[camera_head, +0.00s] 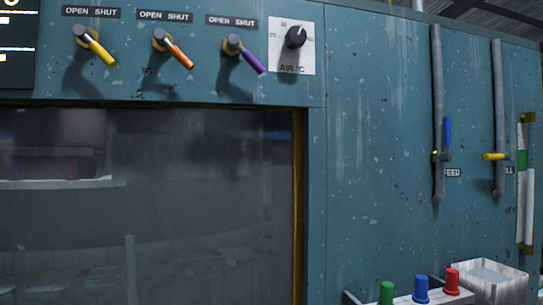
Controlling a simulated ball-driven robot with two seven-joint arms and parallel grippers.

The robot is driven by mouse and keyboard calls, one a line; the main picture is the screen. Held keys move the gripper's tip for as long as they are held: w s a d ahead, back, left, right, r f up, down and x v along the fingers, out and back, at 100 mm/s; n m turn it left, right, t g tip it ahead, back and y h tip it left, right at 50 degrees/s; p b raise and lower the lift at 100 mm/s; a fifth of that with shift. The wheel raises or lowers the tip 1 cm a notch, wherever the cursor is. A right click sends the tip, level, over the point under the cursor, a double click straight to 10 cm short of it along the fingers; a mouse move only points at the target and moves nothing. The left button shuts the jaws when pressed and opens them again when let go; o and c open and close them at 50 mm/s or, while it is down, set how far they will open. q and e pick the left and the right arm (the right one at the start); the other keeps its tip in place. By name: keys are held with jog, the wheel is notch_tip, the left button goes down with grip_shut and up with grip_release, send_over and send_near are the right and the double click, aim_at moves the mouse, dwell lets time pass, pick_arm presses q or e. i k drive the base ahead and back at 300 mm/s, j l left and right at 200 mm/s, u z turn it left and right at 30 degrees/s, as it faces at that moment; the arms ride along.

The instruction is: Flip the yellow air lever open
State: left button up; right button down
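The yellow lever (100,52) is at the upper left of the blue panel, under an "OPEN SHUT" label (91,12). It slants down and right from its round pivot (80,32), toward the SHUT side of the label. A second yellow handle (494,156) lies level across a grey pipe at the far right, by a partly hidden label. Neither of my grippers is in view.
Orange (180,56) and purple (253,62) levers sit right of the yellow one, slanting likewise. A black "AIR °C" knob (296,37) follows. Below is a dark glass window (200,200). A blue handle (448,131) stands upright by "FEED". Coloured pegs (421,288) stand lower right.

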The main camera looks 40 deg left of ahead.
aim_at(80, 31)
jog(key=u, duration=2.25)
